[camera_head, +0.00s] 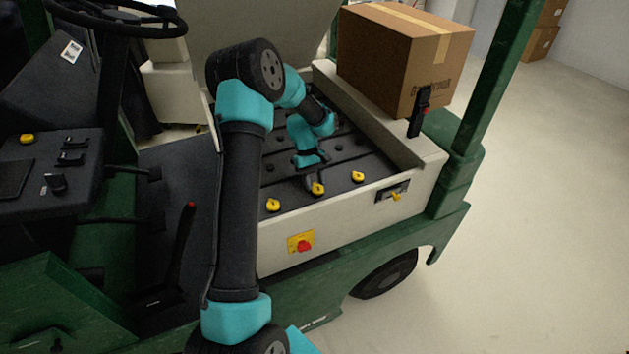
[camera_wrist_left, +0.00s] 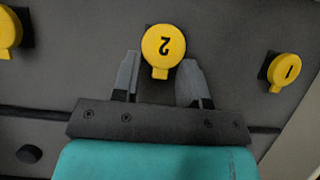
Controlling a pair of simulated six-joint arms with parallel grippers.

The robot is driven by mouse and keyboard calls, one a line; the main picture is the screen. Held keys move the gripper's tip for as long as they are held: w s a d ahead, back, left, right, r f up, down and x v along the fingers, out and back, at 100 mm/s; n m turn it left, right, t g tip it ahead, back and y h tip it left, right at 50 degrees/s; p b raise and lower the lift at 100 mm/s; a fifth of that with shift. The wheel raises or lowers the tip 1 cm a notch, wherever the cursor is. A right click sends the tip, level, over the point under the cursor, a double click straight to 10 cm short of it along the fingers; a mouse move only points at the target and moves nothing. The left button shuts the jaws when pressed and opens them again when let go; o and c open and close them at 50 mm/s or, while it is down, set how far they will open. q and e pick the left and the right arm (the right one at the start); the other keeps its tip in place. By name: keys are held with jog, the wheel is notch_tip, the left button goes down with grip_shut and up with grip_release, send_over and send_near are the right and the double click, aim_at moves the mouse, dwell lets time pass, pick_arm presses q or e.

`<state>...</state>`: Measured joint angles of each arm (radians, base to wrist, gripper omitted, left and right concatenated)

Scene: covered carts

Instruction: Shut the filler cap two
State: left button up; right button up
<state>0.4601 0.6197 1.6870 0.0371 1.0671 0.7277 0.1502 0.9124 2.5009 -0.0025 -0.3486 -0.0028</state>
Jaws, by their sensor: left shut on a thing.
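Filler cap two (camera_head: 317,190) is a round yellow cap with a small tab, the middle one of a row on the dark cover of the cart. In the left wrist view its face (camera_wrist_left: 163,43) shows a black 2, upside down. My left gripper (camera_head: 314,181) reaches down at it. The dark mount under the cap is mostly hidden, and I cannot tell whether the cap is fully seated. My right gripper is not in view.
A yellow cap marked 1 (camera_wrist_left: 285,71) and another yellow cap (camera_wrist_left: 8,32) sit on either side. A red knob (camera_head: 305,246) and a yellow-handled latch (camera_head: 395,196) are on the cream side panel. A cardboard box (camera_head: 400,60) stands behind on the ledge.

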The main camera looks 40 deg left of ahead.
pick_arm(q)
jog(key=o, duration=0.9)
jog(key=shift+r, duration=0.1)
jog(key=v, duration=1.7)
jog(key=shift+r, duration=0.15)
jog(key=shift+c, duration=0.2)
